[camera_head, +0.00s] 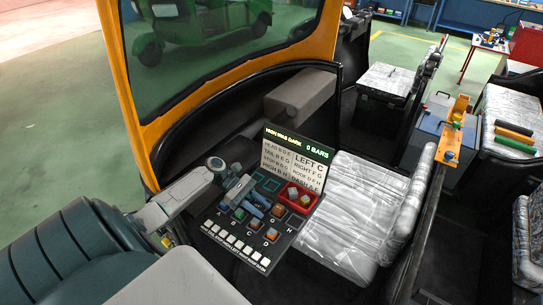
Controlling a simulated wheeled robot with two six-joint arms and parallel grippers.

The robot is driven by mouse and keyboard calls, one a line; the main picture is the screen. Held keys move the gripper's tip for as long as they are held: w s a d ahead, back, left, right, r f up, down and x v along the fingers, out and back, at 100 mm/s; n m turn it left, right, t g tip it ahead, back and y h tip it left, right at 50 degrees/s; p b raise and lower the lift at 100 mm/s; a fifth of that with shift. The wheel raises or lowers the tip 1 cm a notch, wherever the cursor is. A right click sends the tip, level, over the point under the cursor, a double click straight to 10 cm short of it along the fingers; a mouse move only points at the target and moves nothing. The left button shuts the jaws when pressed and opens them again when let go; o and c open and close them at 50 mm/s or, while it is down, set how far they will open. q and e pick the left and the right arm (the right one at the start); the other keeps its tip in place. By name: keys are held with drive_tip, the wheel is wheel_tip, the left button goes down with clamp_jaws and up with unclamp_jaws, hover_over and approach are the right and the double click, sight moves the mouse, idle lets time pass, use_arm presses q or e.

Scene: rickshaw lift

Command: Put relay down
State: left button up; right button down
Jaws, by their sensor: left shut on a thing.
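My left gripper (257,204) is low over the dark relay panel (287,233), which has lettered sockets and a row of white labels along its front edge. The gripper is shut on a relay, which is mostly hidden by the fingers. A teal-topped relay (240,214) and several orange-topped ones, such as one at the front (271,234), sit on the panel. A red tray (284,190) with small blocks lies at the panel's right. Behind it stands a sign (296,158) reading "0 BARS" with a lettered list. My right gripper is not in view.
A plastic-wrapped seat (350,225) adjoins the panel on the right. The orange windshield frame (122,95) and a grey padded block (300,97) stand behind. A dark rail (425,225) with an orange bracket (454,128) runs further right.

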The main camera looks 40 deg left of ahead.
use_arm(q)
drive_tip(key=w+a, duration=0.1)
drive_tip(key=w, duration=0.1)
drive_tip(key=w+a, duration=0.1)
drive_tip(key=w, duration=0.2)
drive_tip(key=w+a, duration=0.1)
drive_tip(key=w, duration=0.1)
drive_tip(key=shift+w+a+f, duration=0.15)
drive_tip(key=shift+w+f, duration=0.2)
drive_tip(key=b, duration=0.3)
hover_over(274, 188)
drive_tip(key=s, duration=0.2)
drive_tip(key=shift+s+d+f, duration=0.15)
drive_tip(key=shift+d+f, duration=0.25)
drive_tip(key=shift+w+a+f+b, duration=0.15)
drive_tip(key=shift+w+b, duration=0.1)
drive_tip(key=shift+b, duration=0.1)
drive_tip(key=shift+w+a, duration=0.15)
drive_tip(key=shift+w, duration=0.1)
drive_tip(key=b, duration=0.1)
drive_tip(key=w+b, duration=0.1)
drive_tip(key=shift+w+a+f+b, duration=0.1)
drive_tip(key=shift+a+b, duration=0.15)
drive_tip(key=shift+b, duration=0.05)
wheel_tip(274, 188, down, 2)
drive_tip(key=shift+f+b, duration=0.1)
drive_tip(key=shift+b, duration=0.75)
drive_tip(key=shift+f, duration=0.3)
